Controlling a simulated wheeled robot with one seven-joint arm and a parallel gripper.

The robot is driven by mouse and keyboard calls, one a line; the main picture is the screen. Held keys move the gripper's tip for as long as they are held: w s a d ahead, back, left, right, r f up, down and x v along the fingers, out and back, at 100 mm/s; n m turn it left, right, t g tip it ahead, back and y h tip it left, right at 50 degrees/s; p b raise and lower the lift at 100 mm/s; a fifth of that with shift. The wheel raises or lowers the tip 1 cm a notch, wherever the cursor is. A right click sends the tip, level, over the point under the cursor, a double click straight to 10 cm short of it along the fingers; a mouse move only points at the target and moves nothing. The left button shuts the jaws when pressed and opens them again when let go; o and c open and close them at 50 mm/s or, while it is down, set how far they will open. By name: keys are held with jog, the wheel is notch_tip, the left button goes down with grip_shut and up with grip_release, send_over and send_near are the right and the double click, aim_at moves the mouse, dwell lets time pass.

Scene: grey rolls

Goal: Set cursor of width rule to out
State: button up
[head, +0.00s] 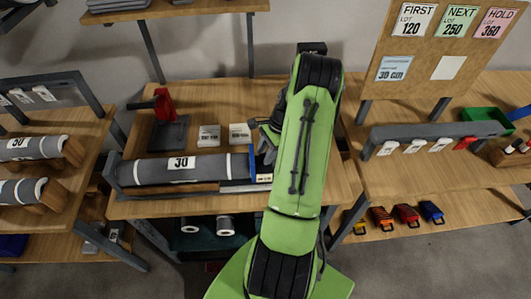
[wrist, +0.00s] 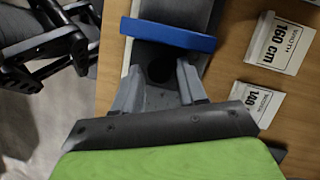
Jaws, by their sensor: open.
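The width rule (head: 235,187) is a pale strip along the front of the roll stand on the middle table. A blue upright plate (head: 252,163), which looks like its cursor, stands at the right end of the grey roll (head: 200,167) labelled 30. In the head view my arm hides most of the gripper and the rule's right end.
Two width cards, 160 cm (wrist: 278,43) and 140 cm (wrist: 258,103), stand behind the rule. More rolls (head: 30,148) lie on the left rack. A board (head: 440,45) with order cards rises at right.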

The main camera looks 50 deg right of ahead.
jog(key=shift+f, duration=0.1)
grip_shut()
jog(key=s+d, duration=0.6)
jog(key=s, duration=0.1)
jog(key=shift+s+d+p, duration=0.25)
jog(key=shift+d+p, duration=0.1)
jog(key=shift+p, duration=0.05)
grip_release()
